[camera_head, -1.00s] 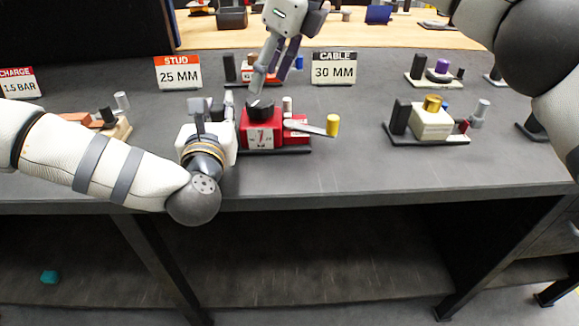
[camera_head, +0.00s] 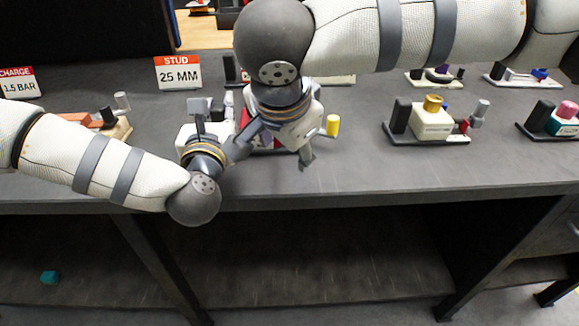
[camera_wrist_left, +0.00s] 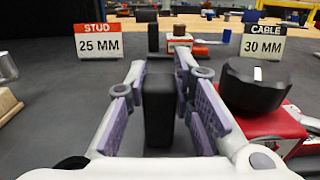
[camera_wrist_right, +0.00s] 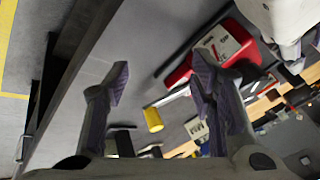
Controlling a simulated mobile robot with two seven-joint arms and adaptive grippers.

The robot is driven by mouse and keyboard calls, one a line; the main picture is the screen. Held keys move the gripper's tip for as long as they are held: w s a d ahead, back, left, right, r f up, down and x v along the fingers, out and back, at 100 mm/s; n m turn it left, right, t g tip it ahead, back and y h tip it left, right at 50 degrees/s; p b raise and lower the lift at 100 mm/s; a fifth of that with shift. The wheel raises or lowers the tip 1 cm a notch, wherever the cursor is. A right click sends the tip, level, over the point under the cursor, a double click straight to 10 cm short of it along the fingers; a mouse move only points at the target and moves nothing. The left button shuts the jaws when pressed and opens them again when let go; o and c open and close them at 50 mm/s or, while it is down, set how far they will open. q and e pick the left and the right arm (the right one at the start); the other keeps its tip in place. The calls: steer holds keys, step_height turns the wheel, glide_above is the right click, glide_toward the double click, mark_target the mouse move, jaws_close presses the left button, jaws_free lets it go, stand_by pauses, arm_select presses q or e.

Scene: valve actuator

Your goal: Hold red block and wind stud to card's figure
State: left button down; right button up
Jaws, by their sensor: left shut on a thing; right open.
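The red block (camera_wrist_left: 275,125) has a black round knob (camera_wrist_left: 257,86) with a white mark on top. My right arm mostly hides the block in the head view. My left gripper (camera_head: 201,112) is shut on a black upright post (camera_wrist_left: 159,110) beside the block. My right gripper (camera_head: 275,152) is open, in front of and above the block. In the right wrist view the block's white scale label (camera_wrist_right: 222,42) is too small to read. The yellow crank handle (camera_head: 332,125) is right of my right gripper; it lies between the open fingers in the right wrist view (camera_wrist_right: 153,120), ungrasped. The stud card (camera_head: 178,73) reads 25 MM.
A cable card (camera_wrist_left: 262,43) reads 30 MM. A charge card (camera_head: 18,83) reads 1.5 BAR. A cream block unit (camera_head: 432,122) stands to the right, with more units behind and beside it. The bench front (camera_head: 350,180) is clear.

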steer(key=shift+s+d+f+n, duration=0.1)
steer(key=shift+s+f+n, duration=0.5)
steer(key=shift+s+n, duration=0.15)
steer(key=shift+s+f+n, duration=0.55)
steer(key=shift+s+n, duration=0.1)
steer(key=shift+s, duration=0.15)
steer(key=shift+o, duration=1.3)
steer(key=shift+w+d+r+m, duration=0.1)
steer(key=shift+w+r+m, duration=0.05)
steer(key=shift+w+m, duration=0.25)
steer(key=w+r+m+g+y, duration=0.45)
steer(key=w+r+m, duration=0.65)
steer(key=r+m, duration=0.5)
steer(key=shift+t, duration=0.45)
steer(key=x, duration=1.2)
steer(key=shift+a+f, duration=0.1)
steer(key=shift+a, duration=0.25)
steer(key=c, duration=1.1)
